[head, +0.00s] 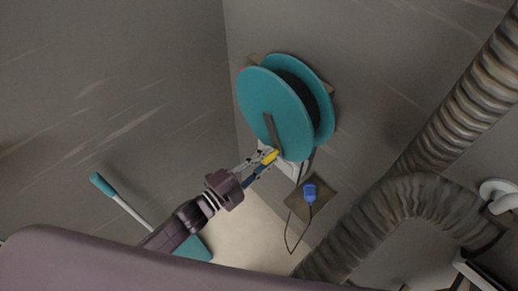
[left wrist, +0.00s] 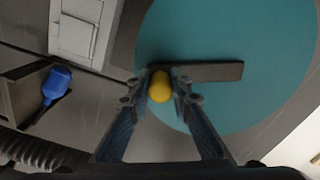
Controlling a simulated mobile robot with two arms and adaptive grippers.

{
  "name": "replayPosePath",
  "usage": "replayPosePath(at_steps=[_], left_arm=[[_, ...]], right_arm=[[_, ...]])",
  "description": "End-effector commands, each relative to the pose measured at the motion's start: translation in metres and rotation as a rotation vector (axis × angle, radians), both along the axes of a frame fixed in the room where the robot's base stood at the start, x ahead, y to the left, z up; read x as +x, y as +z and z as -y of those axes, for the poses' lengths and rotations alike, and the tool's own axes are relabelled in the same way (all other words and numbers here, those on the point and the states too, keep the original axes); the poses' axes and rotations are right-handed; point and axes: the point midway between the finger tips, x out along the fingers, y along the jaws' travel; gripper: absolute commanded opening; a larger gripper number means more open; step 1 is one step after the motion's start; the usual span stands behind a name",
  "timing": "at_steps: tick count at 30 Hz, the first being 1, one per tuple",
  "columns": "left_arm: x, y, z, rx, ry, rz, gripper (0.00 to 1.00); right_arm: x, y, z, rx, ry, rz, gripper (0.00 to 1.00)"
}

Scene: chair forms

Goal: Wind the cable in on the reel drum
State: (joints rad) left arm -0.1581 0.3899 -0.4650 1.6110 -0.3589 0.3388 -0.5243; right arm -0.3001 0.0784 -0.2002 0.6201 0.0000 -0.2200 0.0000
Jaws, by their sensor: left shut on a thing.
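The teal reel drum (head: 272,108) is mounted at the wall, with two round flanges and a dark gap between them. A dark crank bar (head: 269,130) lies across its front flange and ends in a yellow handle (head: 270,157). My left gripper (head: 265,158) is shut on the yellow handle; in the left wrist view the handle (left wrist: 160,88) sits between the two fingers, in front of the teal flange (left wrist: 235,40). A dark cable (head: 290,240) hangs below the drum in a loop, with a blue plug (head: 310,193) at its end. My right gripper is not in view.
A thick ribbed duct (head: 410,200) runs along the right side. A pale box (left wrist: 85,30) shows on the wall.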

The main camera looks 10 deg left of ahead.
Motion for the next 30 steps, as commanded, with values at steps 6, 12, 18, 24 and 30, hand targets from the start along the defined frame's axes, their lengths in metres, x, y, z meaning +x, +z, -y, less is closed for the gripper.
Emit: replayPosePath(at_steps=[6,12,18,24,30], left_arm=[[-0.012,0.011,0.014,-0.145,-0.001,-0.118,0.00],[-0.018,0.019,0.022,-0.247,0.000,-0.197,0.00],[-0.022,0.023,0.027,-0.310,-0.001,-0.247,0.00],[-0.024,0.025,0.029,-0.338,-0.001,-0.269,0.00],[-0.024,0.025,0.030,-0.344,-0.001,-0.273,0.00]], right_arm=[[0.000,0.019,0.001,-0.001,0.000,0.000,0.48],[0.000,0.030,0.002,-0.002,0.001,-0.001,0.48],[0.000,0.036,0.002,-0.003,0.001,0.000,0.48],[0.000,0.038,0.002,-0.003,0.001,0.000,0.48],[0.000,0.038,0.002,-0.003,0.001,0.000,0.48]])
